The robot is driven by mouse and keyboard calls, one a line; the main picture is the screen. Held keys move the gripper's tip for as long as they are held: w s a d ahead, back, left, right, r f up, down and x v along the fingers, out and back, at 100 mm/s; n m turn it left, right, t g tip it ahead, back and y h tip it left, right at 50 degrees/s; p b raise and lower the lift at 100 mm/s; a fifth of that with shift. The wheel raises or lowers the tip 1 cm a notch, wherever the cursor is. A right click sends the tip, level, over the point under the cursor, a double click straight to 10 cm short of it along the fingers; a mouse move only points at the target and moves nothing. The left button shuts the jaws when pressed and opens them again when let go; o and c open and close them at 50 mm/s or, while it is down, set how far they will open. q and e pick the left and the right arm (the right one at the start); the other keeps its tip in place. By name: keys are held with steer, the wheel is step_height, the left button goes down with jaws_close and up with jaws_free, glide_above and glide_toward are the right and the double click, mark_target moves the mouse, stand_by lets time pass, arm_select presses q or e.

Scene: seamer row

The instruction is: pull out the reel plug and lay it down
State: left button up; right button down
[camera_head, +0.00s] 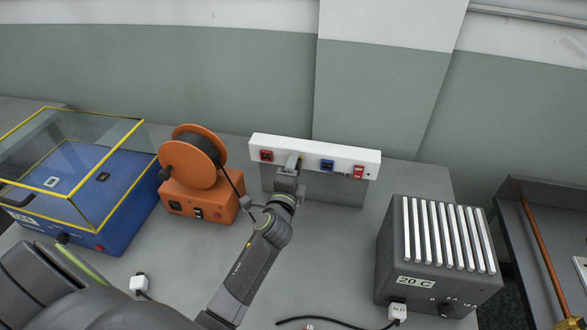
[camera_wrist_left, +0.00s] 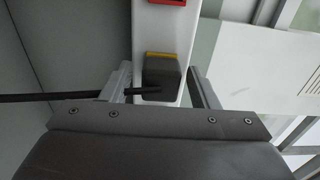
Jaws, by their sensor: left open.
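The reel plug (camera_wrist_left: 163,76) is a dark grey block with a black cord, seated at the yellow-marked socket of the white socket strip (camera_head: 327,162). In the head view my gripper largely hides it. My left gripper (camera_head: 290,172) is at the front of the strip. In the left wrist view its two fingers stand apart, one on each side of the plug; I cannot tell whether either touches it. The cord leaves the plug to the left. The orange cable reel (camera_head: 193,160) stands left of the strip. My right gripper is not in view.
A blue case with a yellow-edged clear cover (camera_head: 110,215) stands left. A grey ribbed box marked 20 C (camera_head: 418,268) stands right. A white plug (camera_head: 138,283) and a loose black cable (camera_head: 350,325) lie in front. Bare grey table (camera_head: 330,240) lies between.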

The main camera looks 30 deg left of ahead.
arm_select(q)
steer(key=shift+w, duration=0.2)
stand_by(0.9)
jaws_close()
steer(key=shift+s+f, duration=0.1)
steer(key=shift+s, duration=0.15)
steer(key=shift+s, duration=0.15)
steer(key=shift+p+v, duration=0.6)
steer(key=shift+v, duration=2.05)
